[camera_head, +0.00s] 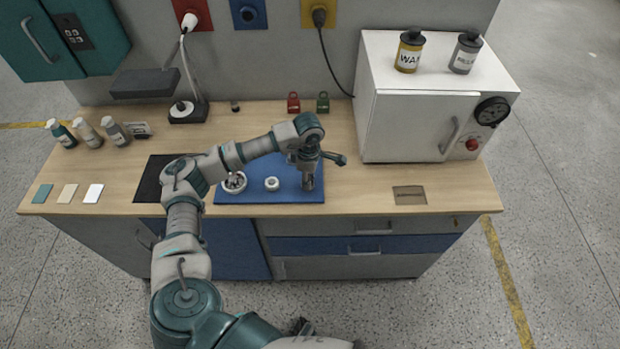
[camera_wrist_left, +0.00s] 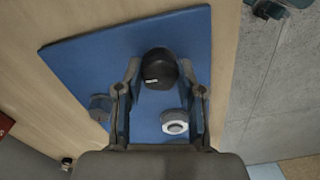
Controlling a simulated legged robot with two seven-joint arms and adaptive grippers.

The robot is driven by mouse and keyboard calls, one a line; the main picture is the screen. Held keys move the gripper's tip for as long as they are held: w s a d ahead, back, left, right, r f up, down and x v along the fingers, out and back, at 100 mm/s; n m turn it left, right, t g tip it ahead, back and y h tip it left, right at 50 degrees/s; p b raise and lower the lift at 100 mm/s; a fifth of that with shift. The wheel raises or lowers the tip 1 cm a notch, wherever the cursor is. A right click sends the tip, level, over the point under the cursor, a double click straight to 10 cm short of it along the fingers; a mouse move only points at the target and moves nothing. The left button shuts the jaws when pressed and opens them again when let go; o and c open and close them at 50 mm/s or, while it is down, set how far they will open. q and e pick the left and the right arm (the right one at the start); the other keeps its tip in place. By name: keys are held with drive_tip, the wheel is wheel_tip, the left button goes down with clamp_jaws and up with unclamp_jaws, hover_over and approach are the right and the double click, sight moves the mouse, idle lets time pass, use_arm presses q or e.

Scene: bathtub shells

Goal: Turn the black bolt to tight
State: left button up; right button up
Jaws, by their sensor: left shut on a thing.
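My left gripper (camera_head: 309,186) reaches down over the right end of the blue mat (camera_head: 245,196) on the bench. In the left wrist view its fingertips (camera_wrist_left: 160,84) are shut on the black bolt (camera_wrist_left: 158,66), whose dark round head shows from above. In the head view the bolt is hidden in the gripper. A white ring-shaped piece (camera_head: 272,184) sits on the mat left of the gripper; it also shows in the left wrist view (camera_wrist_left: 175,122). A dark part at the bottom of the head view may be my right gripper (camera_head: 300,326); its jaws cannot be made out.
A white round dish (camera_head: 234,182) stands at the mat's left. A grey piece (camera_wrist_left: 100,106) lies farther back on the mat. A white oven-like box (camera_head: 415,125) stands to the right, two padlocks (camera_head: 293,102) behind. The bench front right of the mat is mostly clear.

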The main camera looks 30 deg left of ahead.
use_arm(q)
drive_tip(key=shift+a, duration=0.25)
drive_tip(key=o, duration=1.1)
drive_tip(key=shift+o, duration=0.2)
drive_tip(key=shift+a, duration=0.1)
wheel_tip(320, 180, up, 12)
drive_tip(key=shift+a, duration=0.2)
drive_tip(key=shift+d+f, duration=0.1)
